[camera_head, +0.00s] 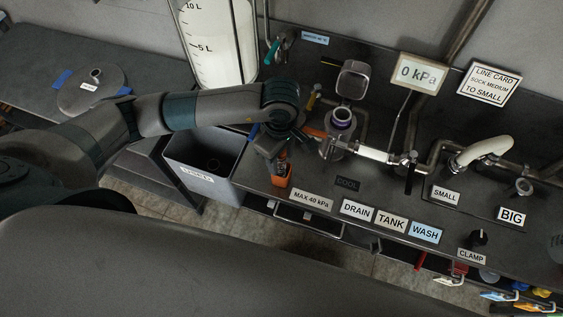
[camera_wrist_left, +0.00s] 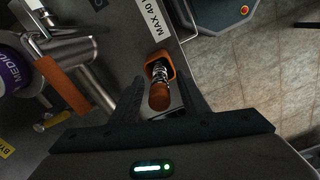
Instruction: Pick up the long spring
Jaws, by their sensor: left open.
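The long spring (camera_wrist_left: 159,72) is a metal coil with a rounded orange-brown end, seen nearly end-on in the left wrist view. It stands in an orange holder (camera_wrist_left: 155,57) on the dark bench. My left gripper (camera_wrist_left: 160,100) is open, with one dark finger on each side of the orange-brown end and visible gaps between. In the head view my left gripper (camera_head: 272,152) points down over the orange holder (camera_head: 282,180), and its hand and fingers hide part of the spring. My right gripper does not show.
A grey bin (camera_head: 205,160) stands left of the bench edge. Close right of the gripper is a metal fitting (camera_head: 341,122) with an open lid and a purple ring. Labels such as the DRAIN sign (camera_head: 357,210) line the bench front. Pipes run further right.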

